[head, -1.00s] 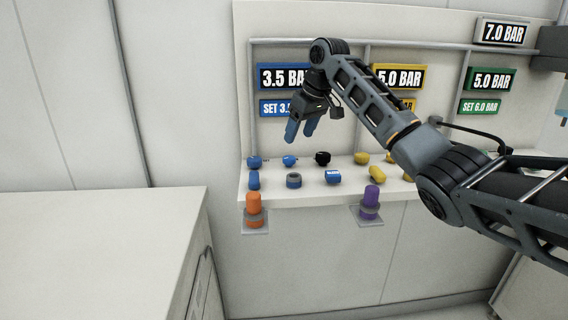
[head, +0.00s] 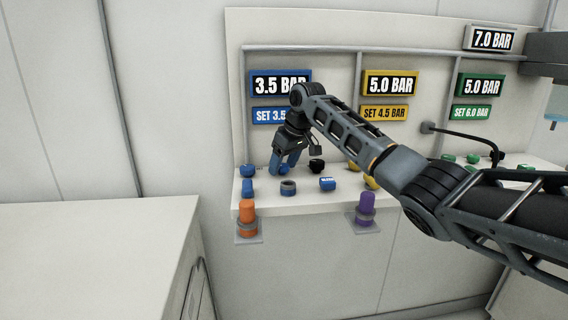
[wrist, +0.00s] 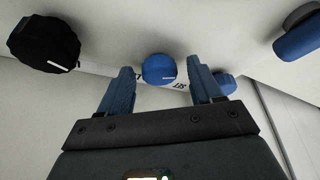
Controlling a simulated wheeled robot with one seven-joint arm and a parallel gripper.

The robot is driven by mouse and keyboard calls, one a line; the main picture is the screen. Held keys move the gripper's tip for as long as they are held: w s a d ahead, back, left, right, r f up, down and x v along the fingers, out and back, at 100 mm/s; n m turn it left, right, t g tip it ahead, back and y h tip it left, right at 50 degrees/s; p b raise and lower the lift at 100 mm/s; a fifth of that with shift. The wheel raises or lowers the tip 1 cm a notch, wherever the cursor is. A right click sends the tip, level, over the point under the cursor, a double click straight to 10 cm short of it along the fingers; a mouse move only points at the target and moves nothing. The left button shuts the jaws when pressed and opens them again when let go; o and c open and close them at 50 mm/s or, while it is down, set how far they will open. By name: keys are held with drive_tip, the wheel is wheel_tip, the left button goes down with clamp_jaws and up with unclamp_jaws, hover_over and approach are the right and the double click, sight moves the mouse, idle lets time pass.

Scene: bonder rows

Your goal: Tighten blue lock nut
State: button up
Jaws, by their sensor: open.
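My gripper (head: 284,167) is open at the left end of the shelf, low over the back row of the blue group. In the wrist view, a round blue knob (wrist: 159,68) with a white mark lies between the spread fingers, with gaps on both sides. A second blue knob (wrist: 224,84) is partly behind the right finger; in the head view a blue knob (head: 247,170) stands left of the gripper. A grey-and-blue ring (head: 288,188) stands in the front row, just in front of the gripper. I cannot tell for certain which blue part is the lock nut.
A black knob (head: 316,165) stands right of the gripper. A blue cylinder (head: 247,187) and a blue labelled part (head: 327,184) flank the ring. Orange (head: 247,211) and purple (head: 365,206) pieces stand at the front edge. A blue 3.5 BAR display (head: 280,84) hangs above.

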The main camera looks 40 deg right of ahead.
drive_tip(key=c, duration=1.1)
drive_tip(key=shift+o, duration=0.2)
